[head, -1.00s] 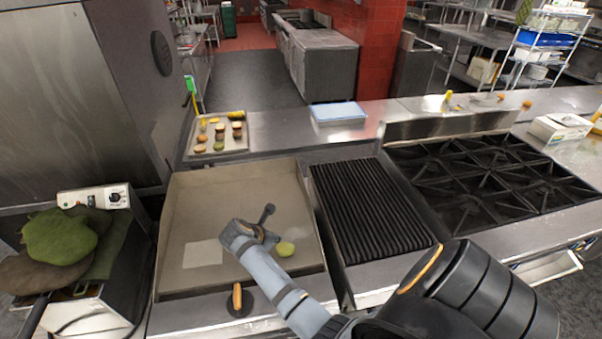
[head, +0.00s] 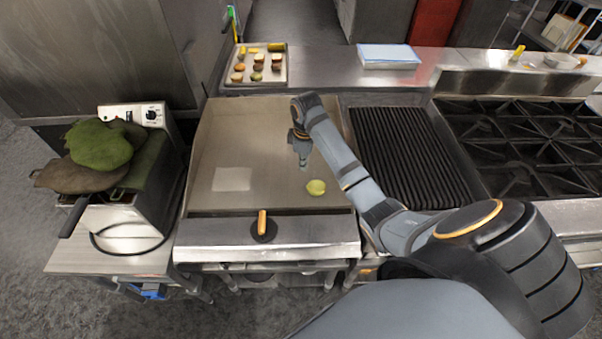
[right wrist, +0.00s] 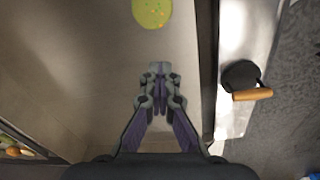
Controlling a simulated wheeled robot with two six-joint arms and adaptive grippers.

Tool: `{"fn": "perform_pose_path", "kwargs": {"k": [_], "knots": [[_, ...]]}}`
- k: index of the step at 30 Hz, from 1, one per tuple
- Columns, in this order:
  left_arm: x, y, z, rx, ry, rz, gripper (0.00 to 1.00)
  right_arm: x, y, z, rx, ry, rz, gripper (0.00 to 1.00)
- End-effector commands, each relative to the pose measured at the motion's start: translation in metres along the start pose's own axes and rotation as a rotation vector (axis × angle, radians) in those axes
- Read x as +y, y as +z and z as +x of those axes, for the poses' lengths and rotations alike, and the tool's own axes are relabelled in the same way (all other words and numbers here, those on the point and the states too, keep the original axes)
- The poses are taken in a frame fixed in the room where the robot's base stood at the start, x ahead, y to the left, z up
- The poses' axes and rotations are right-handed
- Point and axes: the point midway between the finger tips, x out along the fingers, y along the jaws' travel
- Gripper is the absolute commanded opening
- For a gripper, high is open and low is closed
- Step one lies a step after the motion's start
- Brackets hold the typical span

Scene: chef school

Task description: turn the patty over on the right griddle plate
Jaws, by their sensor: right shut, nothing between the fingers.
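A yellow-green round patty (head: 316,187) lies flat on the front right part of the flat steel griddle (head: 245,135). In the right wrist view, the patty (right wrist: 152,12) shows orange specks and is cut off by the top edge. My right gripper (head: 303,160) points down over the griddle, behind and a little left of the patty in the head view. Its fingers (right wrist: 160,72) are shut with nothing between them and apart from the patty. My left gripper is not in view.
A pale rectangle (head: 232,179) marks the griddle's left front. A black round press with a wooden handle (head: 263,226) sits on the front ledge. A ribbed black grill (head: 408,160) is at right. A tray of food (head: 240,79) stands behind the griddle.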

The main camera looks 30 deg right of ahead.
Motion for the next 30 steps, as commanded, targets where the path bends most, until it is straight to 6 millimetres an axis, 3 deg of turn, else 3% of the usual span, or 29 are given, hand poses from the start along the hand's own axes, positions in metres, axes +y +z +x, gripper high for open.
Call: {"fn": "perform_pose_path", "kwargs": {"k": [1,11,13,20,30], "knots": [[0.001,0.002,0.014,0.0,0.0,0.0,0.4,0.002,0.005,0.007,0.044,0.017,0.074,0.0],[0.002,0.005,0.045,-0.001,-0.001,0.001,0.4,0.005,0.011,0.005,0.338,0.077,0.532,0.0],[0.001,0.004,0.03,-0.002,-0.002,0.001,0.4,0.0,0.007,-0.001,0.393,0.139,0.625,0.0],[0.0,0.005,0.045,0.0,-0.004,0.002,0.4,-0.002,0.003,0.009,0.548,0.335,0.895,0.0],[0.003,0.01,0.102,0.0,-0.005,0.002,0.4,-0.004,0.002,0.022,0.725,0.587,1.228,0.0]]}}
